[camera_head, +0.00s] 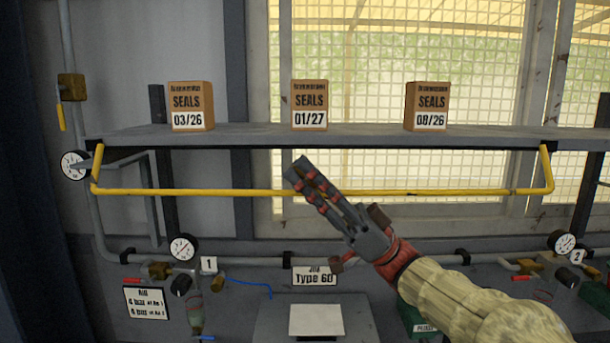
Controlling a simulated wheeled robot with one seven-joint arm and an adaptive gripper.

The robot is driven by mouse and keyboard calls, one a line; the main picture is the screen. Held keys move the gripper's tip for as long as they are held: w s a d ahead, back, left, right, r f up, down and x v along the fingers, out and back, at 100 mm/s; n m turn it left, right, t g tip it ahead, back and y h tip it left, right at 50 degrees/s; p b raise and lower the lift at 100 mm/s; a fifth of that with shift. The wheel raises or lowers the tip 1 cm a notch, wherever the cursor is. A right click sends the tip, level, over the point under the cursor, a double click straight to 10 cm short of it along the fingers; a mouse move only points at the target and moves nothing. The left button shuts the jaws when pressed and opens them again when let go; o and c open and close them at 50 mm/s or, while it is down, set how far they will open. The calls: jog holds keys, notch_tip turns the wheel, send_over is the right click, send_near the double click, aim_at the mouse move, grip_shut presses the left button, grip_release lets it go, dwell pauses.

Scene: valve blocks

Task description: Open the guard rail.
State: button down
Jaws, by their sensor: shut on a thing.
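The guard rail (190,191) is a yellow U-shaped bar. Its two arms meet the shelf ends at left and right, and its long bar hangs below the shelf's front edge. My gripper (300,174) is at the middle of the bar, its grey and red fingers across it. It is shut on the bar, though the fingers hide the exact contact. The grey shelf (370,136) is above and behind the rail.
Three seal boxes stand apart on the shelf: left (190,106), middle (309,105) and right (427,106). Gauges (183,247) and pipework run along the wall below. A pale plate (316,320) lies at the bottom centre.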

jog(key=shift+m+t, duration=0.4)
jog(key=shift+t, duration=0.1)
jog(key=shift+s+r+m+t+h+b, duration=0.25)
jog(key=shift+m+t+b, duration=0.3)
jog(key=shift+m+t, duration=0.75)
jog(key=shift+s+r+m+t+h+b, duration=0.25)
jog(key=shift+m+t+b, duration=0.3)
jog(key=shift+m+t, duration=0.7)
jog(key=shift+s+r+m+t+h+b, duration=0.15)
jog(key=shift+r+m+t+b, duration=0.3)
jog(key=shift+m+t, duration=0.85)
jog(key=shift+f, duration=0.1)
jog(key=c, duration=2)
grip_release()
jog(key=shift+c, duration=0.2)
jog(key=shift+o, duration=0.6)
jog(key=shift+w, duration=0.1)
jog(key=shift+f, duration=0.15)
jog(key=v, duration=1.2)
